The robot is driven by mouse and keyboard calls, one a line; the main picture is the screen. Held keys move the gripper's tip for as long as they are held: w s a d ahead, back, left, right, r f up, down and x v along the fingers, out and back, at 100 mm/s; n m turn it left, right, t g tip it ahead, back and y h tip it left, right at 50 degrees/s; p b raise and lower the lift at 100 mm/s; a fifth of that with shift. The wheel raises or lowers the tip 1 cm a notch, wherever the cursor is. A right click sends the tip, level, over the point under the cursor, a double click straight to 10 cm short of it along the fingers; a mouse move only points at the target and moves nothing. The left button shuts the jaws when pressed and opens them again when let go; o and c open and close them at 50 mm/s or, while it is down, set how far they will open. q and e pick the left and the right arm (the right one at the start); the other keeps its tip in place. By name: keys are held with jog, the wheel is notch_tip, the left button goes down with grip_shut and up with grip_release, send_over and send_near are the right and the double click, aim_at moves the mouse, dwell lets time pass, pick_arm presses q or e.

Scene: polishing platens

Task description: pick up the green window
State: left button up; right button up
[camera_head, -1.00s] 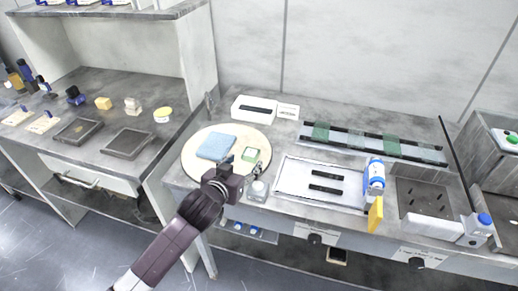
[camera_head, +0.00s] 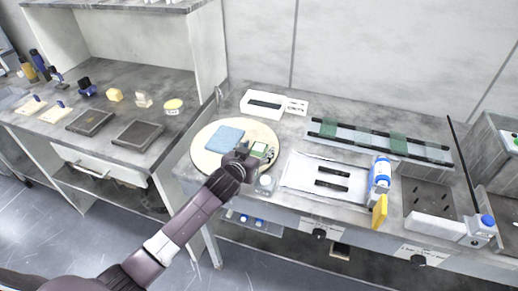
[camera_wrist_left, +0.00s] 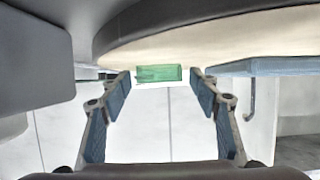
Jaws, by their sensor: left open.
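The green window (camera_head: 259,147) is a small green piece with a pale edge at the right of a round cream board (camera_head: 208,163). My left gripper (camera_head: 261,155) is right at it and partly hides it in the head view. In the left wrist view, the green window (camera_wrist_left: 158,73) shows as a flat green strip between the two fingertips of the open left gripper (camera_wrist_left: 160,80). Clear gaps show on both sides, and the fingers do not appear to touch it. My right gripper is not in view.
A blue pad (camera_head: 225,138) lies left of the window on the board. A small jar (camera_head: 265,184) stands just in front of my gripper. A white tray (camera_head: 298,178) and a blue-and-white bottle (camera_head: 380,172) are to the right.

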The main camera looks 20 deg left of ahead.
pick_arm(q)
jog(key=shift+c, duration=0.7)
jog(key=c, duration=1.2)
jog(key=shift+r, duration=0.15)
